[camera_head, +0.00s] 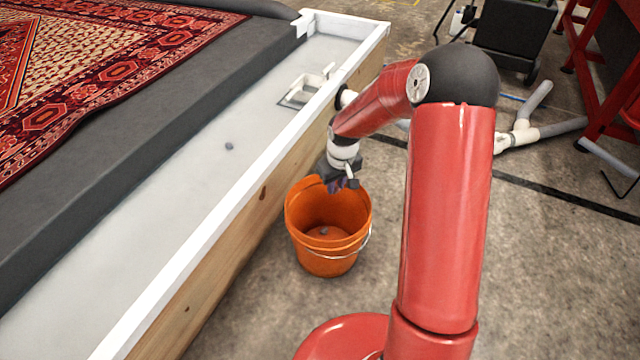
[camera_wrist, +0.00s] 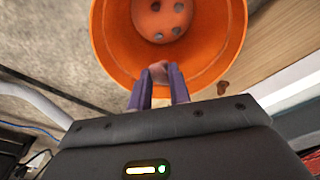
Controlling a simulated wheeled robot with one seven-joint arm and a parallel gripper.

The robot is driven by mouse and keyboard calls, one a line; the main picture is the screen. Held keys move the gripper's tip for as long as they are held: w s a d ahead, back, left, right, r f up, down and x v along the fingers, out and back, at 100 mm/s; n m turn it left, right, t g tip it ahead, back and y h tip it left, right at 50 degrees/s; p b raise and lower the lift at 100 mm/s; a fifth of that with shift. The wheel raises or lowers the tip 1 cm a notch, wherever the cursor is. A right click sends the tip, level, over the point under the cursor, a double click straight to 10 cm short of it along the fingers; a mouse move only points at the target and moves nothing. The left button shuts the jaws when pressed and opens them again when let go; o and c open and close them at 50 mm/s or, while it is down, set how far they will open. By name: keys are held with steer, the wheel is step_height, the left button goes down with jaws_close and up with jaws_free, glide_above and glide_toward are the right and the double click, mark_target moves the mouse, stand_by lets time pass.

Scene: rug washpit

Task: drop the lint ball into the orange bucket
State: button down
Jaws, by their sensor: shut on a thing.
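The orange bucket (camera_head: 305,215) stands upright on the concrete floor beside the wooden side of the pit. My gripper (camera_head: 341,186) is over the bucket's opening, near its far rim. In the wrist view, my gripper (camera_wrist: 158,80) has its two purple fingers shut on a small pinkish-brown lint ball (camera_wrist: 158,69), above the open orange bucket (camera_wrist: 112,45). Several small grey lumps (camera_wrist: 158,36) lie on the bucket's bottom. Another grey lint ball (camera_head: 229,146) lies on the pale floor of the pit channel. The held ball is hard to make out in the head view.
The pit's white-topped wall (camera_head: 230,206) runs along the bucket's left. A white fitting (camera_head: 306,86) sits in the channel, and a red patterned rug (camera_head: 95,75) lies on the dark platform. White pipes (camera_head: 525,130) lie at the right. Floor in front of the bucket is clear.

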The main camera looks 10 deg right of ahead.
step_height(320, 180, down, 6)
steer(key=b, duration=0.4)
steer(key=c, duration=1.2)
jaws_free()
steer(key=shift+c, duration=0.2)
steer(key=shift+r, duration=0.1)
steer(key=r, duration=0.2)
steer(key=r+p, duration=0.1)
steer(key=r, duration=0.2)
steer(key=s+r, duration=0.1)
steer(key=r, duration=0.1)
steer(key=shift+d+r, duration=0.15)
steer(key=shift+r, duration=0.15)
